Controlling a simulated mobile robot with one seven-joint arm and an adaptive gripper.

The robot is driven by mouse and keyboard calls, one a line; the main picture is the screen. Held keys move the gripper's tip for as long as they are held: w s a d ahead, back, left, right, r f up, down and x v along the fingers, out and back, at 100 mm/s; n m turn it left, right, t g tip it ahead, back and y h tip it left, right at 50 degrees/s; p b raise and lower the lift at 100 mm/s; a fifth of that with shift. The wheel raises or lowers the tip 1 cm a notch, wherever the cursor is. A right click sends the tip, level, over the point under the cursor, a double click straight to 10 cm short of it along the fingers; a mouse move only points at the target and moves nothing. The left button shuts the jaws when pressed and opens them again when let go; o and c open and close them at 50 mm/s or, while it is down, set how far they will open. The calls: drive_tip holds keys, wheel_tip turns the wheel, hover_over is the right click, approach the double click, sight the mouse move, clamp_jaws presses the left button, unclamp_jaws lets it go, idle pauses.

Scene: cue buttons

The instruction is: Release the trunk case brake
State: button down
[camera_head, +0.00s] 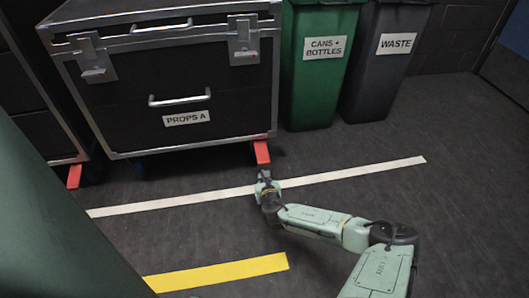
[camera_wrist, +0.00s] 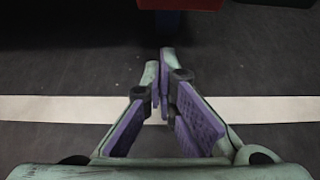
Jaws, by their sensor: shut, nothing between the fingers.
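The trunk case (camera_head: 200,95) is black with metal edges and a "PROPS A" label, at the upper left in the head view. A red brake pedal (camera_head: 262,151) sticks out under its right front corner. A red part also shows at the top of the wrist view (camera_wrist: 180,4), with a dark caster below it. My gripper (camera_head: 264,177) is just in front of the right pedal, low over the floor. Its purple-padded fingers (camera_wrist: 165,55) are shut and empty, apart from the pedal.
A green "CANS + BOTTLES" bin (camera_head: 312,85) and a grey "WASTE" bin (camera_head: 375,85) stand right of the case. A white floor line (camera_head: 370,170) passes under my gripper. A yellow line (camera_head: 220,272) lies nearer. The floor at right is clear.

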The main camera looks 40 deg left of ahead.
drive_tip(key=shift+s+d+r, duration=0.1)
drive_tip(key=shift+d+r, duration=0.05)
drive_tip(key=shift+r, duration=0.5)
drive_tip(key=shift+s+d+r, duration=0.1)
drive_tip(key=shift+d+r, duration=0.05)
drive_tip(key=shift+r, duration=0.5)
drive_tip(key=shift+s+d+r, duration=0.1)
drive_tip(key=shift+d+r, duration=0.05)
drive_tip(key=shift+r, duration=0.5)
drive_tip(key=shift+a+r+p, duration=0.1)
drive_tip(key=shift+p, duration=0.2)
